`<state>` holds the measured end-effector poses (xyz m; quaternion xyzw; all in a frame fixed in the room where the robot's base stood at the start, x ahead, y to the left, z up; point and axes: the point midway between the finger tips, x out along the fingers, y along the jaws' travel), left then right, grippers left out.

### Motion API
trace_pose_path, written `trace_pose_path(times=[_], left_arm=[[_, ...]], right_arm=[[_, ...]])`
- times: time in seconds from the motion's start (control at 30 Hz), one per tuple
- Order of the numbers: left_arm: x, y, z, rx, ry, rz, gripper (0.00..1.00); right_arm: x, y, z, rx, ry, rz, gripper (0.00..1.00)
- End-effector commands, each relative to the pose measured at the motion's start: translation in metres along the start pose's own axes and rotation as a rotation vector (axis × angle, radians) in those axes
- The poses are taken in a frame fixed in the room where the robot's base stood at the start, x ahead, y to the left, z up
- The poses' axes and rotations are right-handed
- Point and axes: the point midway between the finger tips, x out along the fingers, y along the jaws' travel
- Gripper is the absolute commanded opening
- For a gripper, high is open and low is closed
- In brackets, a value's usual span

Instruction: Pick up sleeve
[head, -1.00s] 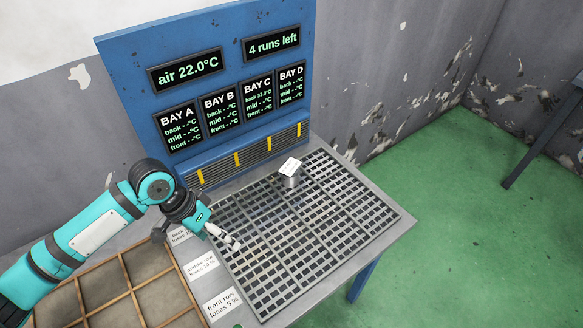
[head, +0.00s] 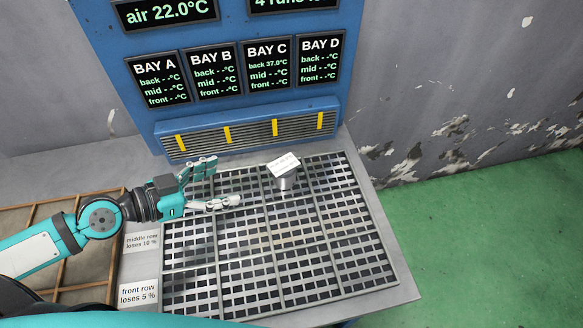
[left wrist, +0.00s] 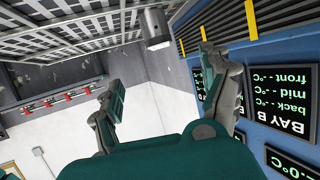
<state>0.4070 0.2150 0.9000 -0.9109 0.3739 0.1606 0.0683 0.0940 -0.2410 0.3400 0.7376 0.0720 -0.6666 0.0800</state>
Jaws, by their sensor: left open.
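The sleeve (head: 286,182) is a small grey metal cylinder with a white tag on top. It stands upright on the slotted grid (head: 240,292), in the back row below the Bay C display. My left gripper (head: 226,181) is open and empty, to the left of the sleeve, with its two fingers pointing toward it and a gap between. In the left wrist view the sleeve (left wrist: 157,30) shows ahead of and between the spread fingers of the left gripper (left wrist: 162,80). The tag's text is too small to read. My right gripper is not in view.
The blue panel (head: 95,40) with bay displays and a vent with yellow strips (head: 275,128) rises behind the grid. Row labels (head: 138,293) lie along the left side. A wooden divided tray (head: 85,295) is at the far left. The rest of the grid is clear.

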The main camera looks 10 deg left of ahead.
Motion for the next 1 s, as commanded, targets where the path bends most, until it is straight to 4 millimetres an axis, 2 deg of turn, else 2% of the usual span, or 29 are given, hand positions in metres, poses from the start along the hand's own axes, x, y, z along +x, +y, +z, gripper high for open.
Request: trace_pose_path(times=[0.1,0.23,0.7,1.0], left_arm=[[0.009,-0.002,-0.006,-0.002,0.007,-0.004,0.8],[0.025,-0.001,-0.007,-0.005,0.008,-0.001,0.8],[0.106,0.001,-0.004,-0.005,0.002,0.001,0.8],[0.131,0.002,-0.003,-0.006,0.001,0.003,0.8]], right_arm=[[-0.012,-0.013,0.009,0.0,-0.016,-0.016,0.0],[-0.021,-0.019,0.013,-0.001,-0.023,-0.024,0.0],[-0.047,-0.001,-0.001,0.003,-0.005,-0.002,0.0],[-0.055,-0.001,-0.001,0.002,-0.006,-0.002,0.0]])
